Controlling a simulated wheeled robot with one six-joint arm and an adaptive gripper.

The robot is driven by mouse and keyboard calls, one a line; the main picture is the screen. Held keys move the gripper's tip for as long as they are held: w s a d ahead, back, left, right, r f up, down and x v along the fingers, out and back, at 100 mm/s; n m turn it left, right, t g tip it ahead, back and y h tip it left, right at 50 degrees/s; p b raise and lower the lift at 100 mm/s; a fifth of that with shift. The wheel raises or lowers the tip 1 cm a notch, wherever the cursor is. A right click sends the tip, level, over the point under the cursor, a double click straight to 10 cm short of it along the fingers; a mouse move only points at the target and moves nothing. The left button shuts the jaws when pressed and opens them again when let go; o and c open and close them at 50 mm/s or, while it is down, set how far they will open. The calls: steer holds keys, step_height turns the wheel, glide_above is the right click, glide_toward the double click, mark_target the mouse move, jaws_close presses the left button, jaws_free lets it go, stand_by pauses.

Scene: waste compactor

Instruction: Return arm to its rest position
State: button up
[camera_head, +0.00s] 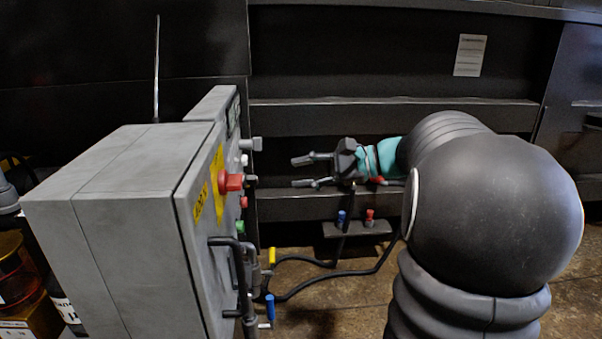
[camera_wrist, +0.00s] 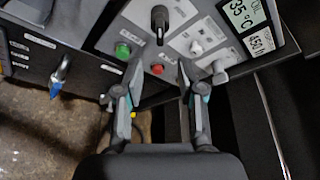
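My gripper (camera_head: 312,171) is open and empty in the head view, with its two fingers pointing left toward the grey control box (camera_head: 120,200). A gap separates the fingertips from the box's buttons. In the wrist view my gripper (camera_wrist: 157,82) also shows open, with its fingers spread to either side below the panel. The panel there carries a green button (camera_wrist: 123,50), a red button (camera_wrist: 157,69), a black knob (camera_wrist: 160,18) and a white switch (camera_wrist: 196,47). My arm takes up the right of the head view.
A large red switch (camera_head: 231,182) sticks out from the box face. A black handle (camera_head: 228,262) is below it. A small shelf (camera_head: 357,229) with blue and red fittings is on the dark wall. Black hoses (camera_head: 330,280) run low between box and wall.

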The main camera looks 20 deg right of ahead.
step_height(320, 180, down, 9)
steer(key=s+d+n+g+h, duration=0.1)
steer(key=s+d+g+h, duration=0.1)
steer(key=s+h, duration=0.15)
steer(key=s+a+f+n+g+h+p, duration=0.3)
steer(key=s+n+h, duration=0.1)
steer(key=s, duration=0.4)
steer(key=s+a+r+n+t+h+p, duration=0.2)
steer(key=s+a+r+n+h+p, duration=0.2)
steer(key=s+a+r+n+p, duration=0.3)
steer(key=s+a+r+n, duration=0.1)
steer(key=s+r+n, duration=0.1)
steer(key=s, duration=0.3)
steer(key=shift+s+a+r+n+h+p, duration=0.2)
steer(key=shift+a+n+h+p, duration=0.2)
steer(key=shift+n, duration=0.2)
steer(key=shift+a, duration=0.1)
